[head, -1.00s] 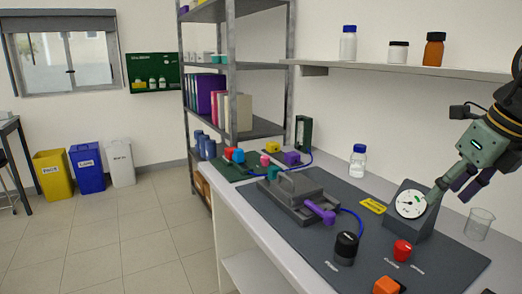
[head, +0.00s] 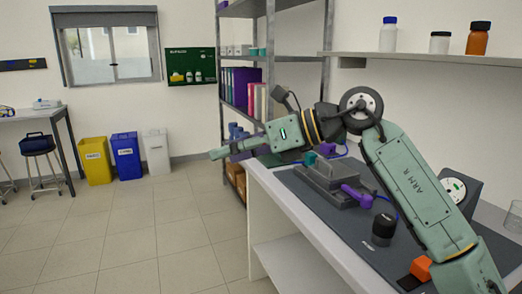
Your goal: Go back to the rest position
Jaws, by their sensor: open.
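My gripper (head: 224,152) is in the head view, at the left end of my arm, in front of the grey shelf rack and just left of the bench. My arm reaches from the lower right across the bench and bends at a high elbow. The membrane rig (head: 333,178), a grey block with a purple lever (head: 357,195), sits on the dark mat (head: 345,224) below my arm. My gripper touches nothing that I can see.
A black knob (head: 383,230) and an orange block (head: 421,268) are near the bench front. The dial gauge (head: 454,188) is partly behind my arm. Bottles stand on the wall shelf (head: 430,63). Yellow, blue (head: 126,157) and white bins stand at the back left. The floor between is clear.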

